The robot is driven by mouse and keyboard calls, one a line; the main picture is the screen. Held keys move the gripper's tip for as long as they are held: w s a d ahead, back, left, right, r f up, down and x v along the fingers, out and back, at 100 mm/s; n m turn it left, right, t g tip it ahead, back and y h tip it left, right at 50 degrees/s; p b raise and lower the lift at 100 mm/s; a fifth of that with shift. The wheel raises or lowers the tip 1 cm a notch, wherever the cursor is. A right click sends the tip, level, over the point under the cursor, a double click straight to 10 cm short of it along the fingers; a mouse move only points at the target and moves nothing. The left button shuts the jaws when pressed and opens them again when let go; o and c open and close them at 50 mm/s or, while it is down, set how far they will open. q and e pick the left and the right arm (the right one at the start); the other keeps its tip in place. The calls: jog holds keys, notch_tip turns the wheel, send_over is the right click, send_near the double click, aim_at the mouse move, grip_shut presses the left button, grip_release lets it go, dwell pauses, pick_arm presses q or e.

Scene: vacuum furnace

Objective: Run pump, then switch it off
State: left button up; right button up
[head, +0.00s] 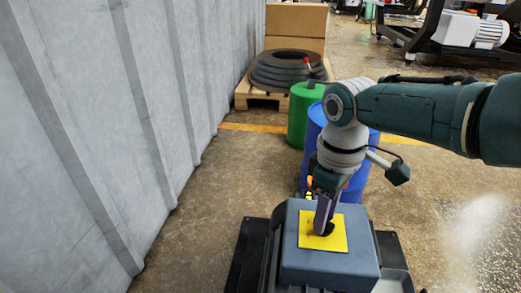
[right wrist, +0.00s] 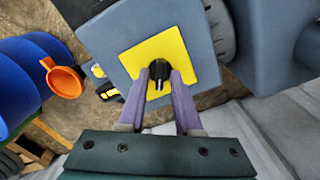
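The pump is a blue-grey box-shaped unit (head: 330,270) low in the middle of the head view. A yellow square plate (head: 335,242) lies on its top face. In the right wrist view a black rotary knob (right wrist: 160,70) with a pale pointer line sits on the yellow plate (right wrist: 135,60). My right gripper (head: 323,228) reaches down onto the plate. Its two purple fingers (right wrist: 161,76) stand on either side of the knob, their tips close against it. The fingers partly hide the knob in the head view. My left gripper is not in view.
A blue drum (head: 365,180) and a green drum (head: 300,115) stand behind the pump. Black hoses (head: 285,70) lie on a pallet near cardboard boxes (head: 297,20). A grey ribbed wall (head: 130,120) runs along the left. An orange cup-like part (right wrist: 65,80) shows beside the blue drum.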

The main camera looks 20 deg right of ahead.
jog(key=shift+o, duration=0.6)
jog(key=shift+r, duration=0.1)
notch_tip(320, 180, up, 10)
jog(key=p, duration=0.7)
jog(key=shift+p, duration=0.35)
